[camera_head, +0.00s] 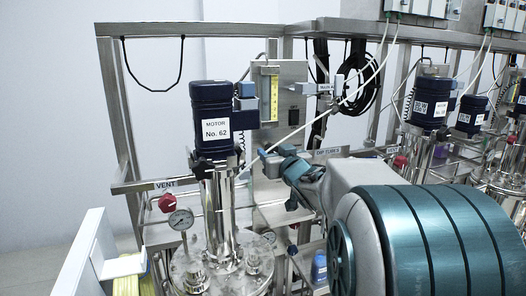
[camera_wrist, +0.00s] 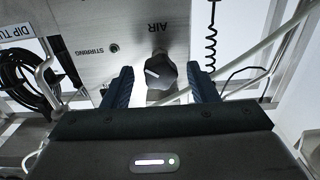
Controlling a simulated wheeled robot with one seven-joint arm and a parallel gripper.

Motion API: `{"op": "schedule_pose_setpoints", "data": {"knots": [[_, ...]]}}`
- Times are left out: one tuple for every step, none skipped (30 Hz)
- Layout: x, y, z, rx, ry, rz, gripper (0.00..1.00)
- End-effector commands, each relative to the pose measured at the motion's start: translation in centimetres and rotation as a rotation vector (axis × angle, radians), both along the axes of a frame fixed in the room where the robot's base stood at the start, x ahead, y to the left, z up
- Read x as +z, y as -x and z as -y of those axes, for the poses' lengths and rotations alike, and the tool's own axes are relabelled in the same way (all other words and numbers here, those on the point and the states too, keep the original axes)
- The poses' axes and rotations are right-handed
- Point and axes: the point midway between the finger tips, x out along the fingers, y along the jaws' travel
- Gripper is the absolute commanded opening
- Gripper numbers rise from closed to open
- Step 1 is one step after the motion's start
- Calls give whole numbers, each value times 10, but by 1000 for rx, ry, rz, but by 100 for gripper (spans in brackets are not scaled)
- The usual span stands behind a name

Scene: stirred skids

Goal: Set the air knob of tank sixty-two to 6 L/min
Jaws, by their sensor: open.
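The dark AIR knob (camera_wrist: 161,75) sits on a grey metal panel in the wrist view, with a white pointer line directed to the left and slightly up. The AIR label (camera_wrist: 157,27) appears upside down above it. My gripper (camera_wrist: 161,68) is open, one dark finger on each side of the knob, with a visible gap on both sides. In the head view my arm reaches the panel beside the motor marked No. 62 (camera_head: 216,130), hiding the knob. A flow meter with a yellow scale (camera_head: 269,97) stands above; its reading is too small to tell.
A VENT valve with a red knob (camera_head: 167,203) and a pressure gauge (camera_head: 181,220) are at the lower left. A black cable coil (camera_head: 363,93) hangs behind. A thin light rod (camera_wrist: 265,48) crosses right of the gripper in the wrist view. Other motors (camera_head: 431,102) stand at right.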

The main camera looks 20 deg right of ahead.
Motion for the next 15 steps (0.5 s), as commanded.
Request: {"op": "schedule_pose_setpoints", "data": {"knots": [[0, -6, 0, 0, 0, -1, 53], [0, -8, 0, 0, 0, -1, 53], [0, -10, 0, 0, 0, 0, 53], [0, -12, 0, 0, 0, 0, 53], [0, -13, 0, 1, 0, 0, 53], [0, -15, 0, 1, 0, 0, 53], [0, -15, 0, 1, 0, 0, 53], [0, -16, 0, 1, 0, 0, 53], [0, -16, 0, 1, 0, 0, 53], [0, -16, 0, 1, 0, 0, 53], [0, -16, 0, 0, 0, 0, 53], [0, -16, 0, 1, 0, 0, 53], [0, -16, 0, 0, 0, 0, 53], [0, -16, 0, 1, 0, 0, 53], [0, -16, 0, 0, 0, 0, 50]]}}
